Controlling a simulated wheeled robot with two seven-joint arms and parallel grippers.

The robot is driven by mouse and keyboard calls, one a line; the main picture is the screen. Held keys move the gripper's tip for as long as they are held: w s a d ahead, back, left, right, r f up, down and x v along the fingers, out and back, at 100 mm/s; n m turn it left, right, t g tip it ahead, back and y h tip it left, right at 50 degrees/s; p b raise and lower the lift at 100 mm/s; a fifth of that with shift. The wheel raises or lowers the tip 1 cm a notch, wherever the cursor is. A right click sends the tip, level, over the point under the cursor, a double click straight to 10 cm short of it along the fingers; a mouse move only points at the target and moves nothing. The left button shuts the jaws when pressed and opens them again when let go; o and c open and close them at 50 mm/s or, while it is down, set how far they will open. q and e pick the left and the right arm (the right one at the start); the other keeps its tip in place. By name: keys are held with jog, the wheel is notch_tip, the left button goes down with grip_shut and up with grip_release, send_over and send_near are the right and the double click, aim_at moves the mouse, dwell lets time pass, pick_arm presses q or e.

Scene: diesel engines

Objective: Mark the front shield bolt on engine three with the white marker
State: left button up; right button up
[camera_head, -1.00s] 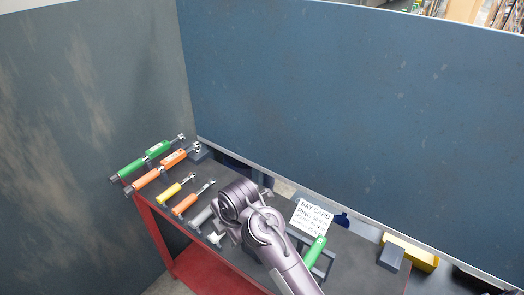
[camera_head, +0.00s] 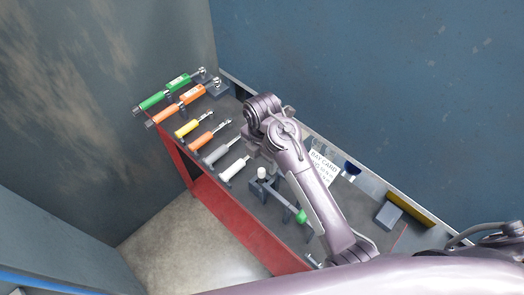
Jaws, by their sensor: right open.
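A small white-topped piece (camera_head: 261,173), which may be the white marker, stands upright in a dark rack (camera_head: 272,188) on the bench. A white-handled tool (camera_head: 234,169) lies just left of it. My right gripper (camera_head: 249,146) points down over the bench, behind and a little above these two; its fingers are small and partly hidden by its own wrist. It is open, with nothing seen in it. My left gripper is out of view. No engine or shield bolt shows.
The red-sided bench (camera_head: 232,215) carries a row of green, orange, yellow and grey-handled tools (camera_head: 186,98) at left. A white card (camera_head: 324,167) and grey block (camera_head: 388,215) are to the right. A blue wall (camera_head: 400,90) rises behind.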

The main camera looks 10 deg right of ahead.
aim_at(262, 170)
jog(key=f, duration=0.3)
jog(key=shift+s+a+f+b, duration=0.15)
jog(key=shift+a+f+b, duration=0.05)
jog(key=shift+f+b, duration=0.4)
jog(key=shift+f, duration=1)
jog(key=shift+r+p, duration=0.1)
jog(key=shift+p, duration=0.5)
grip_shut()
